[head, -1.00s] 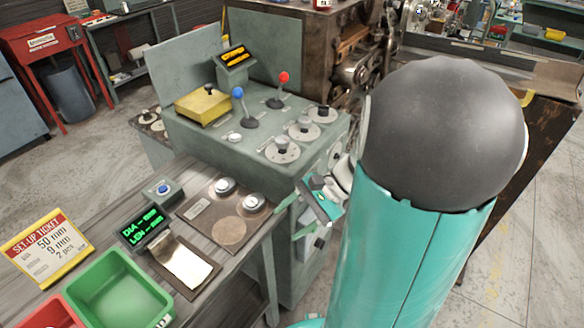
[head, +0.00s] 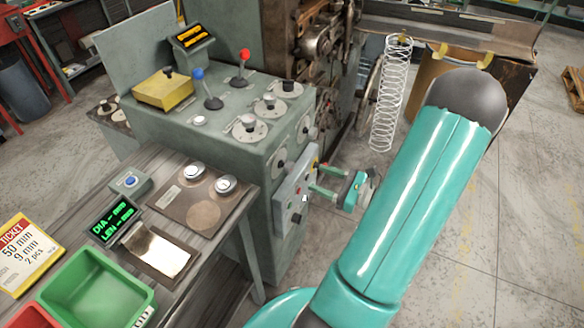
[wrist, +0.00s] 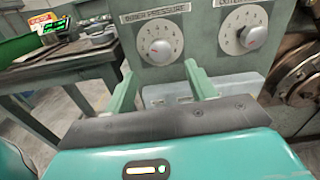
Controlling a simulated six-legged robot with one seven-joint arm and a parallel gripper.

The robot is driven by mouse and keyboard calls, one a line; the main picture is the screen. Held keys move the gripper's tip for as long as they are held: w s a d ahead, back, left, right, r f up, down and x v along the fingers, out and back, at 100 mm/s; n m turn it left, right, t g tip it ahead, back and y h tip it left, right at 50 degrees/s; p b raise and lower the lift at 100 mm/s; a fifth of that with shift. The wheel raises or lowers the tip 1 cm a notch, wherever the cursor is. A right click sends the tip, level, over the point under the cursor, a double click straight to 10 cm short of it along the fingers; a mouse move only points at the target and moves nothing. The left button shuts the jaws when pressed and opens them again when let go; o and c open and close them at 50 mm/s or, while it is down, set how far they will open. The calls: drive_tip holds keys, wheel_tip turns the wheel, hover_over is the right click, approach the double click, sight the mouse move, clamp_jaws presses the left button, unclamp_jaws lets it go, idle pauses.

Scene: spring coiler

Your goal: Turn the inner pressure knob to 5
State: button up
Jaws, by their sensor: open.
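The inner pressure knob (wrist: 160,49) is a round grey knob on a white numbered dial, under a label reading "INNER PRESSURE" in the wrist view. A small red mark shows on its left side; I cannot read the number it points at. In the head view I take it to be the nearer dial (head: 281,164) on the bench's right face. My gripper (wrist: 160,72) is open and empty. Its two green fingers stand apart, pointing toward the panel just below the knob, and do not visibly touch it. It also shows in the head view (head: 320,180).
A second dial, outer pressure (wrist: 244,38), sits to the right of the inner one. A grey box with small buttons (head: 296,200) juts out below the dials. A tall wire spring (head: 390,95) stands behind my arm. The floor to the right is open.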

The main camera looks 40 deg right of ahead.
sight(293, 169)
drive_tip(key=x, duration=0.9)
drive_tip(key=shift+w+a, duration=0.2)
drive_tip(key=shift+w, duration=0.15)
drive_tip(key=c, duration=1)
